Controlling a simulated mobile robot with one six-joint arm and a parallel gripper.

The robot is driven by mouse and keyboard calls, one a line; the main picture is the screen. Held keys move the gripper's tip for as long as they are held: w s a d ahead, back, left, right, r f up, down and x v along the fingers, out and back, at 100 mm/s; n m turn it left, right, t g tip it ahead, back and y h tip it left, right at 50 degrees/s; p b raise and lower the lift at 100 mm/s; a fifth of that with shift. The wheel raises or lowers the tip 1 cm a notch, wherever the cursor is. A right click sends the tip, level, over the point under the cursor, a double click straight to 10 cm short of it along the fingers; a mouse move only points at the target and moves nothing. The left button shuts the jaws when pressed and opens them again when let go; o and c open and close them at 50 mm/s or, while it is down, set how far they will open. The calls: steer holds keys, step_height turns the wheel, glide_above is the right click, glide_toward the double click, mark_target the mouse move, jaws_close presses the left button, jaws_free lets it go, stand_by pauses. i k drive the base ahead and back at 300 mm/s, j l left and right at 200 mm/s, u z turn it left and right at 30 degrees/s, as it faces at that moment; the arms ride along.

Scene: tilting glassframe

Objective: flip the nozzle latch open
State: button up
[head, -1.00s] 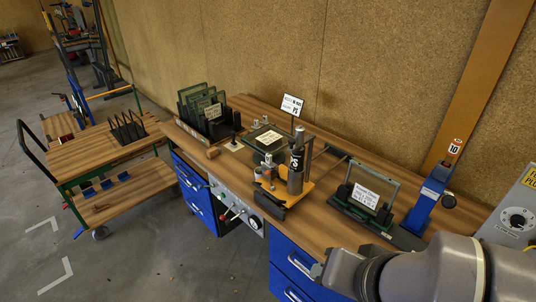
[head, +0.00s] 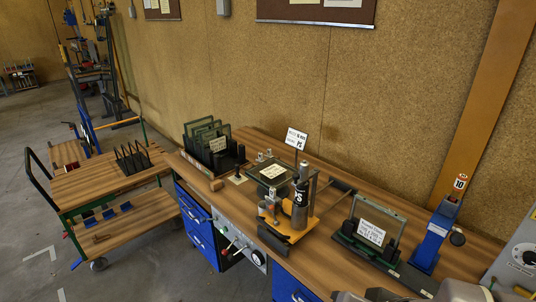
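A dark upright cylinder (head: 299,203) with white lettering stands in a fixture with a yellow base (head: 287,234) on the workbench. Small clear and red-topped parts (head: 268,207) sit at its left. I cannot make out which part here is the nozzle latch, or whether it is open; it is too small to tell. A dark frame with a labelled plate (head: 272,173) lies behind the fixture. Only part of my arm shows at the bottom right edge, to the right of and nearer than the fixture. The fingers of my gripper are not visible.
The wooden workbench (head: 345,258) has a rack of dark frames (head: 214,148) at left and a stand holding a glass frame (head: 372,230) at right. A blue upright device (head: 430,245) stands further right. A wooden trolley (head: 90,182) is at far left.

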mark_target(271, 207)
steer(key=i+j+u, duration=0.15)
steer(key=i, duration=0.3)
steer(key=i+j+u, duration=0.15)
steer(key=i, duration=0.3)
